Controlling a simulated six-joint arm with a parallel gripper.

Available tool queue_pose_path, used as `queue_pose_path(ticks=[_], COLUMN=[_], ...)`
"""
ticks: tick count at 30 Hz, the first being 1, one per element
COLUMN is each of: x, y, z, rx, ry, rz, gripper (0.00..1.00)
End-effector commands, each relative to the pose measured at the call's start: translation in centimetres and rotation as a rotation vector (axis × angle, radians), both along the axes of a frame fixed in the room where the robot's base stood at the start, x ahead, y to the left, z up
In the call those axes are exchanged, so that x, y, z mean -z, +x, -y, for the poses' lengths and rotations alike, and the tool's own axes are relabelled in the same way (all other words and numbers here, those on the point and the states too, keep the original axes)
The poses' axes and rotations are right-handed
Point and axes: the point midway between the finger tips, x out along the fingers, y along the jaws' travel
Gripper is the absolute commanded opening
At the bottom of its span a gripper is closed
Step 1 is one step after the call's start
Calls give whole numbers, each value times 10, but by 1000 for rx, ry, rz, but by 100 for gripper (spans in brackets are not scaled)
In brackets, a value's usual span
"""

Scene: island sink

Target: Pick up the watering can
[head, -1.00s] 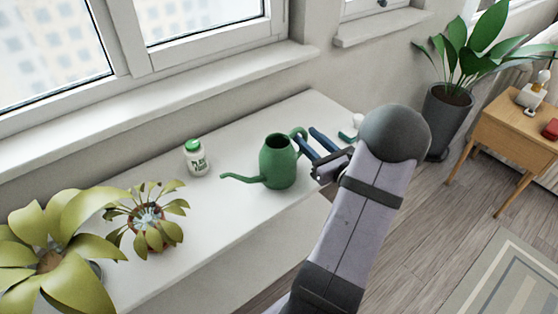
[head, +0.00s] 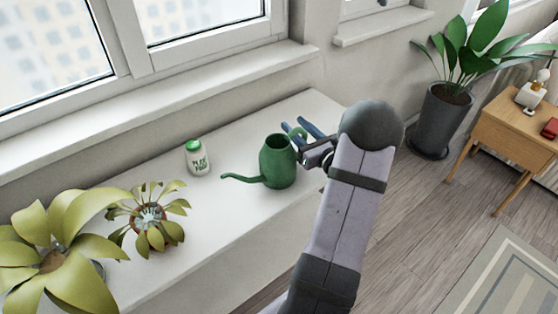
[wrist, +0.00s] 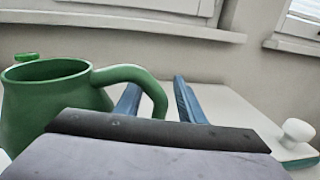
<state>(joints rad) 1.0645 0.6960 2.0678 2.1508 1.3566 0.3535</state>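The green watering can (head: 277,163) stands upright on the white counter, its spout pointing left and its handle on the right. In the wrist view the can (wrist: 50,105) fills the left side, and its looped handle reaches toward my blue fingers. My gripper (head: 301,133) is at the handle side of the can. In the wrist view my gripper (wrist: 160,98) has its two fingers apart, with the lower end of the handle near or in front of the left finger. I cannot tell if they touch. The finger bases are hidden by my wrist.
A white jar with a green lid (head: 198,158) stands left of the can. Two potted plants (head: 150,218) (head: 55,260) stand at the counter's left. A white-knobbed object (wrist: 298,140) lies on the counter at right. The window sill (head: 150,110) runs behind.

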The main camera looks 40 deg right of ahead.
Motion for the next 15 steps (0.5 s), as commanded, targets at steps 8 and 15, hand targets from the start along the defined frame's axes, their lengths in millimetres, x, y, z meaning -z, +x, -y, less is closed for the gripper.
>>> queue_pose_path(ticks=[8,15], x=[0,-1], y=[0,0], z=[0,0], rx=[0,0], ry=[0,-1], rz=[0,2], gripper=[0,0])
